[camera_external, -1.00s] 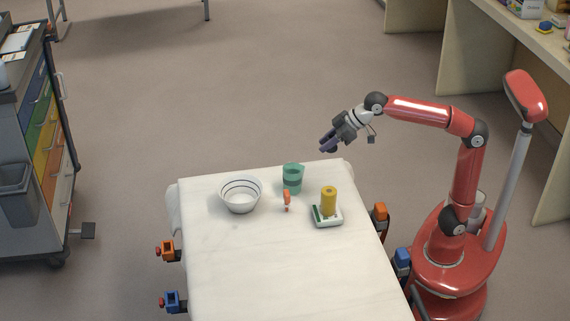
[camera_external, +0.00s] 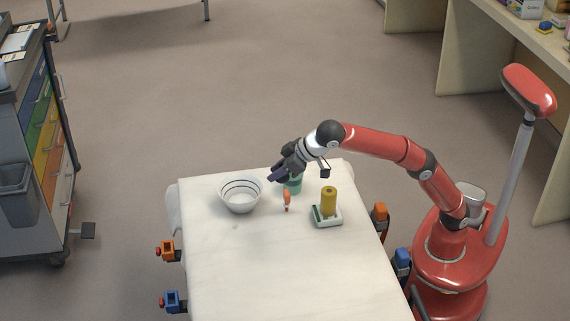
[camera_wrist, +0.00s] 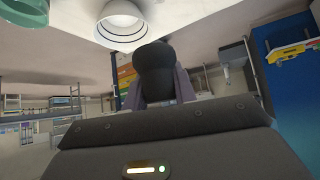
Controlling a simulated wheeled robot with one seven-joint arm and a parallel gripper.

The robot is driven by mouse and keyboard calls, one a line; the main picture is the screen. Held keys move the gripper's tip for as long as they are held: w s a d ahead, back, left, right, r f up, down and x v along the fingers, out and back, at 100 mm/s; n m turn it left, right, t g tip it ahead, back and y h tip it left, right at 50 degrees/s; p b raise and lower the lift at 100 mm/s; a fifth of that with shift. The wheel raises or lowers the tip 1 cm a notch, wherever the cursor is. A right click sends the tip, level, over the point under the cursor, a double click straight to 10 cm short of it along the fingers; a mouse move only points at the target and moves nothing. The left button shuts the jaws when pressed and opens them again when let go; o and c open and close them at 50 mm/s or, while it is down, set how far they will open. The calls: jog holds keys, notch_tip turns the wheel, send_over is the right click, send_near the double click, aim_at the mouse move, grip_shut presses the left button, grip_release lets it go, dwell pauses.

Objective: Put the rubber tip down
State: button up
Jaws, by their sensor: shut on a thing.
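My gripper (camera_external: 277,174) is at the far end of the white-covered stretcher, above and in front of the green cup (camera_external: 294,186), which it partly hides. In the wrist view my gripper (camera_wrist: 158,84) is shut on the dark rubber tip (camera_wrist: 157,62), a rounded black piece between the two purple-grey fingers. The tip is held in the air. In the external view I cannot make the tip out clearly from the dark fingers.
A white bowl (camera_external: 241,203) with dark rings stands left of my gripper. An orange-and-white small item (camera_external: 287,201) stands near the cup. A yellow cylinder (camera_external: 329,201) stands on a white-and-green base (camera_external: 327,219) at the right. The stretcher top (camera_external: 270,265) is clear toward the front.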

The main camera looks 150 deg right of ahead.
jog(key=f+b, duration=0.2)
jog(key=f, duration=0.3)
jog(key=w+f+b, duration=0.1)
jog(key=f+b, duration=0.2)
jog(key=f, duration=0.2)
jog(key=f+b, duration=0.3)
jog(key=f, duration=0.2)
jog(key=shift+w+a+f, duration=0.2)
jog(key=shift+w+a, duration=0.1)
jog(key=shift+w, duration=0.1)
jog(key=shift+f+b, duration=0.8)
jog(key=shift+f, duration=1.7)
jog(key=shift+f, duration=0.15)
jog(key=o, duration=1)
jog(key=shift+o, duration=0.2)
